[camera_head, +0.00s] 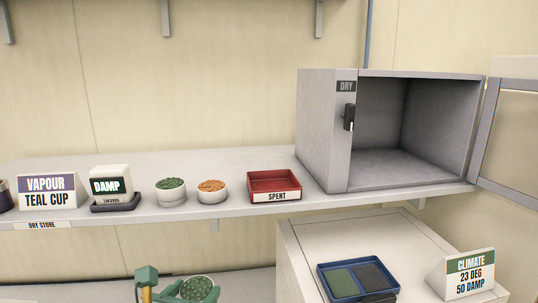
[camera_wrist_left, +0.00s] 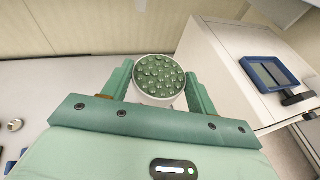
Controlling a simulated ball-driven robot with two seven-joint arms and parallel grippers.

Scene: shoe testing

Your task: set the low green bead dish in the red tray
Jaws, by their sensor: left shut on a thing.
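The low green bead dish (camera_head: 198,287) is a pale round dish filled with green beads, at the bottom of the head view, lower than the shelf. It also shows in the left wrist view (camera_wrist_left: 159,74). My left gripper (camera_head: 190,291) is shut on it, with one green finger on each side; the dish looks about level. The red tray (camera_head: 274,182) stands on the shelf, labelled SPENT, and looks empty. It is above and to the right of the dish in the head view. My right gripper is not in view.
On the shelf (camera_head: 240,208) stand another green bead dish (camera_head: 171,192), an orange bead dish (camera_head: 212,191) left of the tray, and a DAMP container (camera_head: 110,187). An open grey DRY cabinet (camera_head: 325,130) stands right of the tray. A blue tray (camera_head: 357,281) lies on a white cabinet.

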